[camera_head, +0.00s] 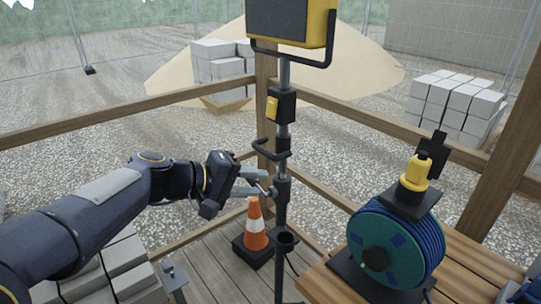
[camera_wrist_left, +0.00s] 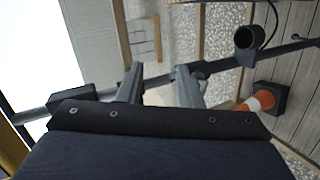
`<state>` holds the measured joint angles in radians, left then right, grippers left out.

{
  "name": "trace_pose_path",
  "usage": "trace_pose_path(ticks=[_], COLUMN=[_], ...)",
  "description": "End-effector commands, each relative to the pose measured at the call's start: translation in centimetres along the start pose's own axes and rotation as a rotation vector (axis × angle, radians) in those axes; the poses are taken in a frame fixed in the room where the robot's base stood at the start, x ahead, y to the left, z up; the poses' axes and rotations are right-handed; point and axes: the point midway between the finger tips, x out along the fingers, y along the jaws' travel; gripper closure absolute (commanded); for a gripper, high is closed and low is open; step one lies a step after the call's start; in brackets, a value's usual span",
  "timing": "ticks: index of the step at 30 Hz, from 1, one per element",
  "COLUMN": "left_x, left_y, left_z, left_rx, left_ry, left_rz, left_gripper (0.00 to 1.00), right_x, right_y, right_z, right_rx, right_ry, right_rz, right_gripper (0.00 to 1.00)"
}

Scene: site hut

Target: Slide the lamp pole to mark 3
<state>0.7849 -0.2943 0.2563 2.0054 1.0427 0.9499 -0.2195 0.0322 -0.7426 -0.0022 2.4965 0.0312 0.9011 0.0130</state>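The lamp pole (camera_head: 283,140) stands upright, with a yellow floodlight (camera_head: 290,22) at its top. A black box with a yellow switch (camera_head: 273,107), a black loop handle (camera_head: 270,150) and a dark collar (camera_head: 283,192) sit down its length. My left gripper (camera_head: 264,184) is at collar height, just left of the pole. In the left wrist view its two fingers (camera_wrist_left: 160,76) are apart, with the pole (camera_wrist_left: 222,66) crossing beyond the tips. A small pale knob shows beside one finger. I cannot tell whether they touch. No numbered marks are readable. My right gripper is not in view.
A traffic cone (camera_head: 255,228) stands on the deck close left of the pole. A teal cable reel (camera_head: 388,248) with a yellow beacon (camera_head: 415,172) sits on a wooden bench (camera_head: 462,262) at right. Wooden rails (camera_head: 385,122) run behind. Grey blocks (camera_head: 128,262) lie lower left.

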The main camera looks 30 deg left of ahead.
Motion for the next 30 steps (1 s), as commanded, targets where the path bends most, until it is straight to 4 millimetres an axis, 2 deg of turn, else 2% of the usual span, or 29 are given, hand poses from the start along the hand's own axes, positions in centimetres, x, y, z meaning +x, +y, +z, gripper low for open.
trace_pose_path(ticks=[1, 3, 7, 11, 21, 25, 30], left_x=[0.0, -0.5, -1.0, -0.1, 5.0, 6.0, 6.3], left_y=[-0.3, 0.2, 0.8, 1.2, 2.2, 2.4, 2.4], left_z=[-2.9, -5.7, -8.3, -8.8, -9.6, -9.7, -9.7], left_rx=[-0.057, -0.105, -0.149, -0.155, -0.156, -0.154, -0.153], left_ry=[0.051, 0.101, 0.151, 0.155, 0.154, 0.156, 0.157], left_rz=[0.054, 0.121, 0.188, 0.199, 0.197, 0.197, 0.197], left_gripper=[0.67, 0.67, 0.67, 0.67, 0.67, 0.67, 0.67], right_x=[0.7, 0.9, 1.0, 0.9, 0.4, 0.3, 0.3], right_y=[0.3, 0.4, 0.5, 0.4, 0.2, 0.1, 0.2], right_z=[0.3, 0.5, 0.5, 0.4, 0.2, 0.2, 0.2], right_rx=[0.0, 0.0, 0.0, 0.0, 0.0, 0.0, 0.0], right_ry=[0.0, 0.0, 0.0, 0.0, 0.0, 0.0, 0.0], right_rz=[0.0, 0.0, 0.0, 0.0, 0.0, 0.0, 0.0], right_gripper=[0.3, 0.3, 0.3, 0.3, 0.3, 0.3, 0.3])
